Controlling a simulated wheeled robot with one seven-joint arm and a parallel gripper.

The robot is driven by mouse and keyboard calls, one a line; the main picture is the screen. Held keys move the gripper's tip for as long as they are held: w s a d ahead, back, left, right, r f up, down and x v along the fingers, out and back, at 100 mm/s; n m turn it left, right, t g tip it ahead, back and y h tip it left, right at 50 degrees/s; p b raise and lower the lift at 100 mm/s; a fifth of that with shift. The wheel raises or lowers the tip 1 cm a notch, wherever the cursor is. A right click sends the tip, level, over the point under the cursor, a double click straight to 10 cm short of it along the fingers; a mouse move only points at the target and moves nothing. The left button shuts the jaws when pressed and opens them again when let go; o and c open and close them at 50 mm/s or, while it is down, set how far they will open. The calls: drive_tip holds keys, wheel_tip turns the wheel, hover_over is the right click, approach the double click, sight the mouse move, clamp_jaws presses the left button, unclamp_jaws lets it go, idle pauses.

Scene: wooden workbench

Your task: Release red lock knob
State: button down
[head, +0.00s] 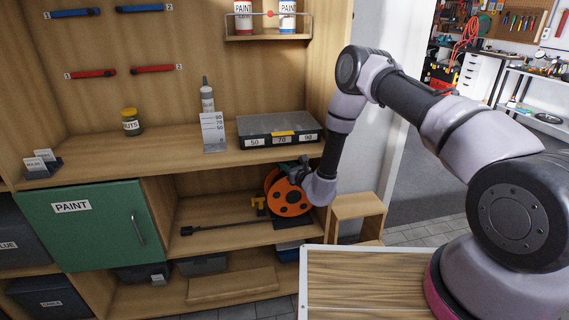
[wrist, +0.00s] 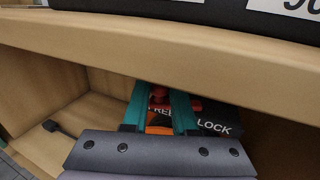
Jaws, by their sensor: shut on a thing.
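The red lock knob (wrist: 158,92) shows in the wrist view between the teal fingers of my gripper (wrist: 163,98), which is shut on it. A bit of red also shows just right of the right finger. The knob sits at a black plate (wrist: 222,128) with white lettering; "LOCK" is readable at its right, and "FREE" is partly covered by the fingers. In the head view an orange reel (head: 288,197) stands on the middle shelf, with my gripper (head: 290,168) at its upper edge. The knob cannot be made out there.
The shelf board (head: 150,154) runs close above my gripper. A black case (head: 280,128) stands on it. A green PAINT door (head: 85,225) is at left, a wooden stool (head: 358,210) at right.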

idle(0.4)
drive_tip(key=c, duration=0.7)
unclamp_jaws()
drive_tip(key=v, duration=1)
drive_tip(key=shift+s+d, duration=0.2)
drive_tip(key=shift+s, duration=0.15)
